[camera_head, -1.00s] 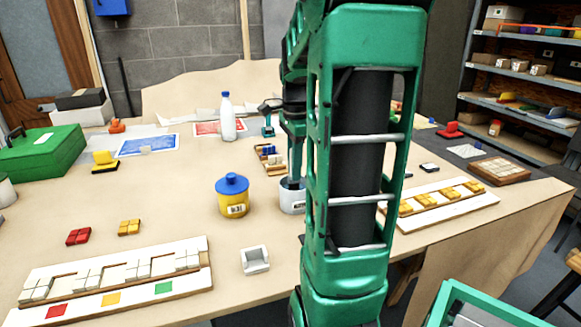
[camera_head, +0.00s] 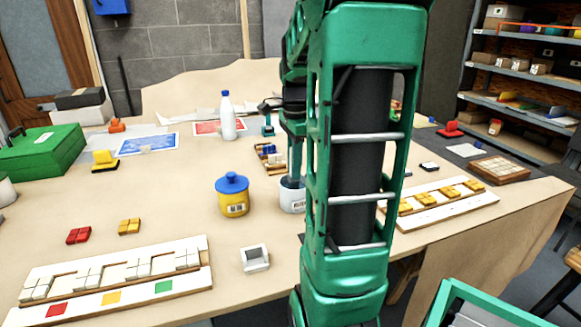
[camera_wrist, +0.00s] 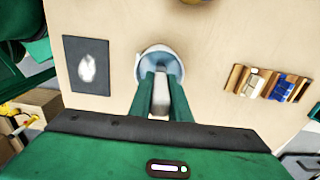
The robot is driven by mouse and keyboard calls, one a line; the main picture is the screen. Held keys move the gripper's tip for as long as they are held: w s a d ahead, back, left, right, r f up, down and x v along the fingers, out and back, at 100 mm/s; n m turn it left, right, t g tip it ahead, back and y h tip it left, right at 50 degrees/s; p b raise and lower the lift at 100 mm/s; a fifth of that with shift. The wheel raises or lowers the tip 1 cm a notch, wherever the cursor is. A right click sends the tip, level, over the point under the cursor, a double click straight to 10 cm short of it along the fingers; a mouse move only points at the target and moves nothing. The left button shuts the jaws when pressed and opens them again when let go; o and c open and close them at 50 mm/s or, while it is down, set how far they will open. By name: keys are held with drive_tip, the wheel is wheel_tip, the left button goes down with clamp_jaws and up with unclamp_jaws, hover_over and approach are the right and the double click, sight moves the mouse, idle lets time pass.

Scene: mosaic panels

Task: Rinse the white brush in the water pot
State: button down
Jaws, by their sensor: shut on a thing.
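The water pot (camera_head: 291,206) is a white pot standing on the table, partly hidden behind my arm in the head view. In the wrist view its round rim and bluish inside (camera_wrist: 174,62) show just beyond my fingertips. My gripper (camera_wrist: 160,80) is pointed down at the pot, its green fingers over the opening. The fingers are shut on a pale, whitish grey piece (camera_wrist: 160,98), the white brush's handle. The brush's bristles are hidden, so I cannot tell how deep they sit in the pot.
A yellow pot with a blue lid (camera_head: 232,197) stands left of the water pot. A wooden rack (camera_wrist: 268,84) with white and blue pieces lies to the right in the wrist view. A dark mat with a white patch (camera_wrist: 87,66) lies left there. A white bottle (camera_head: 227,117) stands behind.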

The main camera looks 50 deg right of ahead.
drive_tip(key=shift+r, duration=3.45)
